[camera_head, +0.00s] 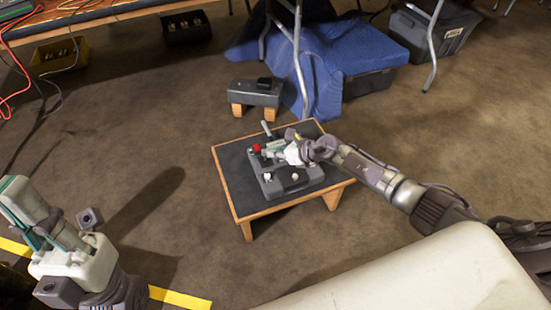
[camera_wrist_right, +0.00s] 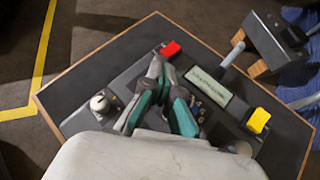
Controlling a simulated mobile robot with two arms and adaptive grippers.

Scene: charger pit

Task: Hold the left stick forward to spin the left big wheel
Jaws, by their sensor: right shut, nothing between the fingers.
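A grey control box (camera_head: 268,187) sits on a low black-topped table with wooden edges (camera_head: 232,180). It carries a red switch (camera_wrist_right: 170,49), a yellow switch (camera_wrist_right: 258,120), a small display (camera_wrist_right: 209,87), a grey lever (camera_wrist_right: 232,54) and a short silver-topped knob (camera_wrist_right: 100,104). The lever also shows in the head view (camera_head: 267,129). I cannot tell for certain which is the left stick. My right gripper (camera_wrist_right: 166,72) is shut and empty over the box, between the red switch and the display. My left gripper (camera_head: 28,208) hangs at lower left, far from the box; its jaw opening is unclear.
A small grey box on wooden legs (camera_head: 256,93) stands behind the table. A blue cloth (camera_head: 325,65) lies over a dark case. Yellow tape marks the floor at lower left.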

